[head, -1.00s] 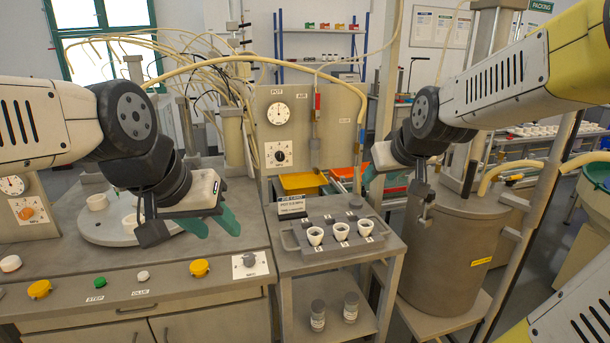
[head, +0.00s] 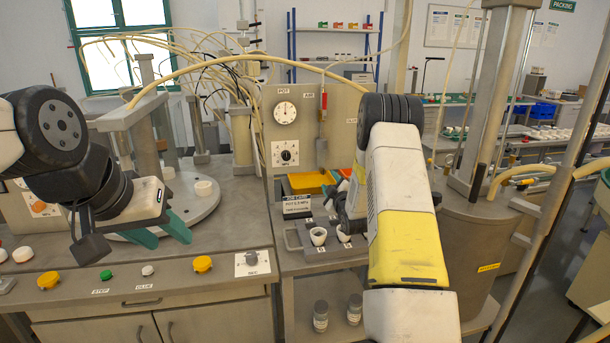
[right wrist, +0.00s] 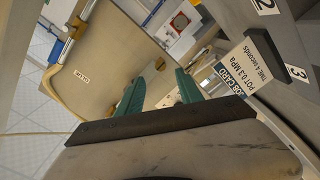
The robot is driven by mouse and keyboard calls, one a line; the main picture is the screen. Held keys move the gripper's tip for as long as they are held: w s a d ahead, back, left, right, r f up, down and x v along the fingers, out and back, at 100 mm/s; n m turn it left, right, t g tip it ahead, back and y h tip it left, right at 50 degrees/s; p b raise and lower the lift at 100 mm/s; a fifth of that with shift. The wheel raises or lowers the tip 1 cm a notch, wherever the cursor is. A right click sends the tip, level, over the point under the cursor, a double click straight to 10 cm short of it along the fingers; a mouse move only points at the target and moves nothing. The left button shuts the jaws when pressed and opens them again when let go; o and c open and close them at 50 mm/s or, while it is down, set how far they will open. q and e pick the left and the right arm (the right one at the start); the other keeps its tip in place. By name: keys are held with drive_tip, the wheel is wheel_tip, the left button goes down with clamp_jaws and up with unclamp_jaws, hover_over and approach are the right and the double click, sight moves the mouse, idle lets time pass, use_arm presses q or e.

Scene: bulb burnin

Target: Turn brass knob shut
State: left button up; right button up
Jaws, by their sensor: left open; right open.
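I cannot pick out a knob that is clearly brass. A black dial knob (head: 285,153) on a white plate sits below the round POT gauge (head: 284,112) on the upright panel (head: 322,147). My left gripper (head: 163,230) is open and empty above the left bench, its green fingers pointing down and right. My right gripper (right wrist: 158,90) is open, with nothing between its green fingers in the right wrist view. In the head view my right forearm hides most of it, near the small cup rack in front of the panel.
A job card (head: 297,204) and white cups (head: 318,236) stand on the rack. A yellow bin (head: 311,182) is behind. Two jars (head: 320,316) stand on the lower shelf. A large tank (head: 465,260) stands at right.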

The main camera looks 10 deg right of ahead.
sight(324, 172)
drive_tip(key=w, duration=0.8)
drive_tip(key=shift+a, duration=0.2)
drive_tip(key=shift+s, duration=0.1)
clamp_jaws()
